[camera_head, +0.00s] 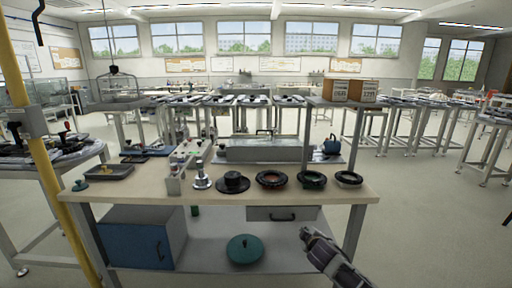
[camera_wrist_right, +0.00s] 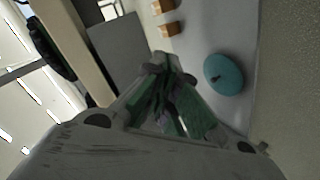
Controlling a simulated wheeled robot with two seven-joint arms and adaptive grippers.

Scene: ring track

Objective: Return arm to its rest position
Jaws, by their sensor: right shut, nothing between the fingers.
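My right gripper (camera_head: 314,238) is in front of the workbench at its right, below the level of the worktop. Its arm comes in from the bottom right of the head view. In the right wrist view my right gripper (camera_wrist_right: 172,62) has its green-lined fingers together at the tips, with nothing held. It is apart from everything around it. My left gripper does not show in the head view.
The wooden bench top (camera_head: 290,194) carries several dark rings, including an orange-centred ring (camera_head: 271,179), and a metal fixture (camera_head: 202,178). On the lower shelf lies a teal disc (camera_head: 245,249), also in the wrist view (camera_wrist_right: 224,74), right of a blue cabinet (camera_head: 140,238). Floor at right (camera_head: 430,230) is clear.

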